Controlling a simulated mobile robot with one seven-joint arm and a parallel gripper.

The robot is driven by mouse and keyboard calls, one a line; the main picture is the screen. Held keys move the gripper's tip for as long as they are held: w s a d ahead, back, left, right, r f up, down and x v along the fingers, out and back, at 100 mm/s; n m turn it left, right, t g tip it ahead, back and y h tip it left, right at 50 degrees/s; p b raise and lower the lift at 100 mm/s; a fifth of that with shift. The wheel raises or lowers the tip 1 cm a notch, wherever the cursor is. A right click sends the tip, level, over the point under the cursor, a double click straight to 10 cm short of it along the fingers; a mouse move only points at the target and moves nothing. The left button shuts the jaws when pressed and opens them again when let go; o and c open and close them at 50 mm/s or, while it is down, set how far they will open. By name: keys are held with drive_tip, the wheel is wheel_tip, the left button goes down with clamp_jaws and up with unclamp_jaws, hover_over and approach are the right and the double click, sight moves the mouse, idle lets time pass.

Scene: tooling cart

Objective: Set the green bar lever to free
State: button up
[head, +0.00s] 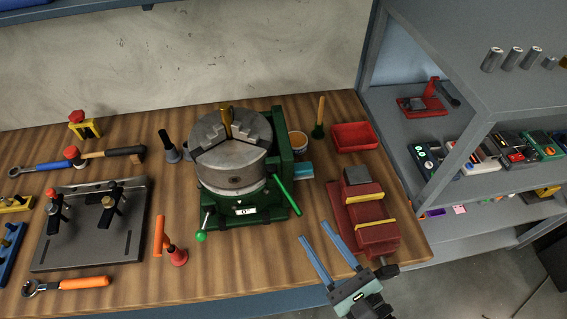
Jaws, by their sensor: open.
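The green bar lever (287,196) is a bright green rod at the right front of a rotary table with a green base (262,209). It slants from upper left to lower right. A grey three-jaw chuck (232,160) sits on top of the base. A thin handle with a green ball (201,236) is at the base's left front. My gripper (314,230) is open and empty, with two blue-grey fingers pointing up and left. It is apart from the lever, below and right of its lower end. I cannot read any free mark for the lever.
A red vise (364,215) stands right of the lever, close to my gripper. A red tray (354,137) and an upright wooden-handled tool (319,116) are behind right. Bare bench lies in front of the base.

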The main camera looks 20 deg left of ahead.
drive_tip(key=shift+s+a+r+m, duration=0.1)
drive_tip(key=shift+s+r+m, duration=0.2)
drive_tip(key=shift+r+m, duration=0.1)
drive_tip(key=p, duration=0.3)
approach(270, 169)
drive_tip(key=x, duration=0.4)
drive_tip(key=shift+w+a+f, duration=0.2)
drive_tip(key=shift+w+f, duration=0.1)
drive_tip(key=shift+f, duration=0.05)
clamp_jaws()
idle(0.7)
